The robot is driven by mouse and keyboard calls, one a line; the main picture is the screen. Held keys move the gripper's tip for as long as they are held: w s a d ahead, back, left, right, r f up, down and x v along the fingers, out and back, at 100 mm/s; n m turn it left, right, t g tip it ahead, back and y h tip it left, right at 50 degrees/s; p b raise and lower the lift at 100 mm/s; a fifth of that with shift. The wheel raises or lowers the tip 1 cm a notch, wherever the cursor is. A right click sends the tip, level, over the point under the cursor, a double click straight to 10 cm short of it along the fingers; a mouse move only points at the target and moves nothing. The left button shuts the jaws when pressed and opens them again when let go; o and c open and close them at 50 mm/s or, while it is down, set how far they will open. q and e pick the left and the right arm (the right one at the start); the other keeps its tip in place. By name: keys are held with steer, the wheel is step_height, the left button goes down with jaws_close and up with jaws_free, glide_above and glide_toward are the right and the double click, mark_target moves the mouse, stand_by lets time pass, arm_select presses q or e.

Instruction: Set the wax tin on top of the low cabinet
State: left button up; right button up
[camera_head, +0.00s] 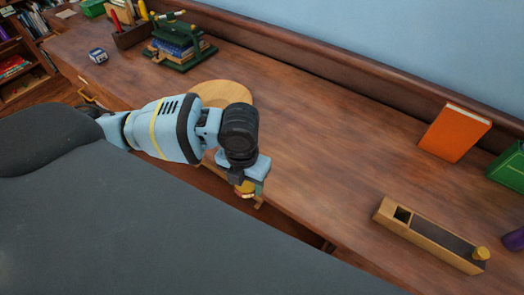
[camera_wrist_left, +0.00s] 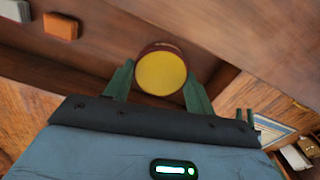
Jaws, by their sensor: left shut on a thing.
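The wax tin (camera_wrist_left: 162,72), round with a yellow lid and a dark red side, sits between the green fingers of my left gripper (camera_wrist_left: 158,85) in the left wrist view. The gripper is shut on it. In the head view the left gripper (camera_head: 250,193) is at the near edge of a long brown wooden top (camera_head: 310,130), and part of the tin (camera_head: 244,188) shows below the wrist. I cannot tell whether this wooden top is the low cabinet's. My right gripper is not in view.
A round wooden board (camera_head: 222,93) lies behind the arm. A long wooden box (camera_head: 430,240), an orange book (camera_head: 454,132) and a green box (camera_head: 508,168) stand at the right. A book rack (camera_head: 180,50) and a small blue-white cube (camera_head: 98,56) are far left. The middle is clear.

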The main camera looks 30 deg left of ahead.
arm_select(q)
steer(key=w+a, duration=0.1)
steer(key=w, duration=0.3)
steer(key=w+a, duration=0.1)
steer(key=w, duration=0.3)
steer(key=w+a+f, duration=0.1)
steer(key=w, duration=0.4)
steer(key=shift+f+b, duration=0.1)
steer(key=shift+b, duration=0.25)
steer(key=f, duration=0.2)
steer(key=shift+w+f, duration=0.3)
steer(key=shift+w, duration=0.05)
steer(key=shift+f, duration=0.5)
steer(key=shift+f, duration=0.15)
steer(key=o, duration=1.1)
step_height(320, 180, up, 12)
steer(key=shift+r+p, duration=0.15)
steer(key=shift+p, duration=0.15)
